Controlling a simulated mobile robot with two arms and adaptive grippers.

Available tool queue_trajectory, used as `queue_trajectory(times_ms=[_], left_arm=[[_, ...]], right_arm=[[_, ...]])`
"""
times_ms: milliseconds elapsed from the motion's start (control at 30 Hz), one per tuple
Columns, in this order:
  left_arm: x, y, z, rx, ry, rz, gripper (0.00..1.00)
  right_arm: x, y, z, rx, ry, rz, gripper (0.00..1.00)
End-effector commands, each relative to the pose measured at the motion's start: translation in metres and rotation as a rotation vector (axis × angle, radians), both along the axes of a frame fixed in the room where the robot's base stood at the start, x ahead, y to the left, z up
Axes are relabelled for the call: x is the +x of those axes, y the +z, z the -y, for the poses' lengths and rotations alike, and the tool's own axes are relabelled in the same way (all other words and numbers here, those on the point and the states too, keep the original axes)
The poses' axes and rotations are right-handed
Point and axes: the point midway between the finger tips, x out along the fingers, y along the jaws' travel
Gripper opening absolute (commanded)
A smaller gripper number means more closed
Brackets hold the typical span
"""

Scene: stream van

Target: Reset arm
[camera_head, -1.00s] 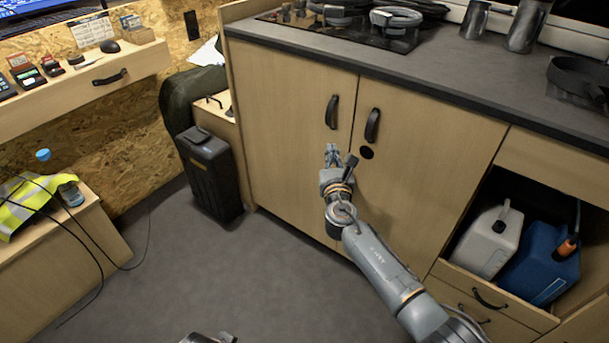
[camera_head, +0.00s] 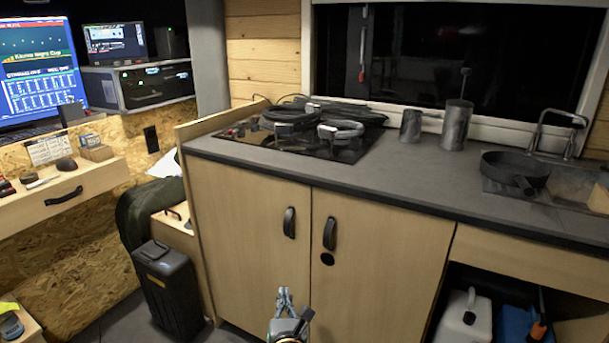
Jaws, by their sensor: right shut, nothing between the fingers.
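My right gripper (camera_head: 284,293) shows at the bottom middle of the head view, in front of the lower part of the wooden cupboard doors. Its fingers point up and are shut with nothing between them. It is below the two black door handles (camera_head: 289,222) and holds neither. Most of my right arm is cut off by the bottom edge. My left gripper is out of the picture.
The cupboard (camera_head: 378,270) carries a dark counter (camera_head: 400,185) with a hob (camera_head: 290,145), metal cups (camera_head: 455,125) and a pan (camera_head: 514,170) near the sink. A black case (camera_head: 168,290) stands left.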

Motion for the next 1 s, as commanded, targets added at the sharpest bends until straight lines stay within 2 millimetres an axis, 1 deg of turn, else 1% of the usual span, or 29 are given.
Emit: queue_trajectory(times_ms=[33,67,100,167,200,267,300,367,400,467,500,600,667,700,767,800,967,1000], left_arm=[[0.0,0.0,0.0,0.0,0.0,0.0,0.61],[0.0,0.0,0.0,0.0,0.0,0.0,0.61],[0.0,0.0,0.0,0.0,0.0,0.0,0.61],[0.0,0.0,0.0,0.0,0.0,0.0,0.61],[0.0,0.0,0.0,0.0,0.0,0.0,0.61],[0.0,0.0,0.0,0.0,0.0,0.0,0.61],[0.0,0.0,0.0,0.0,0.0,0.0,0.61],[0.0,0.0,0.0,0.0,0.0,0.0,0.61],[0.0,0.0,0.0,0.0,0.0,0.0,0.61],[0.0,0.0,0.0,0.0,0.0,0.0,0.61],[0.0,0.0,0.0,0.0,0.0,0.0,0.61],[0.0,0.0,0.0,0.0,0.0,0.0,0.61],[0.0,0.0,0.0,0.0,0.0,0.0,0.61],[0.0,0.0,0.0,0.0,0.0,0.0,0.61],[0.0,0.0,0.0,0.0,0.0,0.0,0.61],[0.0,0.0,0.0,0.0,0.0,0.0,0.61],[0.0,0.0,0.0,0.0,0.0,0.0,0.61],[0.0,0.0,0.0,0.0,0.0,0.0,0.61]], right_arm=[[-0.008,-0.024,0.018,0.109,-0.05,-0.078,0.0],[-0.014,-0.039,0.029,0.192,-0.086,-0.128,0.0],[-0.023,-0.06,0.047,0.311,-0.145,-0.198,0.0],[-0.041,-0.093,0.073,0.505,-0.249,-0.304,0.0],[-0.056,-0.115,0.09,0.634,-0.327,-0.37,0.0],[-0.08,-0.146,0.114,0.82,-0.451,-0.456,0.0],[-0.097,-0.166,0.13,0.942,-0.54,-0.505,0.0],[-0.126,-0.194,0.153,1.12,-0.683,-0.568,0.0],[-0.147,-0.211,0.167,1.235,-0.783,-0.601,0.0],[-0.178,-0.233,0.186,1.396,-0.933,-0.637,0.0],[-0.198,-0.245,0.197,1.491,-1.029,-0.651,0.0],[-0.241,-0.267,0.218,1.687,-1.238,-0.66,0.0],[-0.263,-0.276,0.228,1.78,-1.35,-0.653,0.0],[-0.278,-0.281,0.234,1.838,-1.421,-0.646,0.0],[-0.298,-0.287,0.243,1.915,-1.523,-0.628,0.0],[-0.312,-0.291,0.248,1.963,-1.591,-0.613,0.0],[-0.362,-0.299,0.266,2.132,-1.849,-0.53,0.0],[-0.374,-0.3,0.271,2.171,-1.917,-0.501,0.0]])
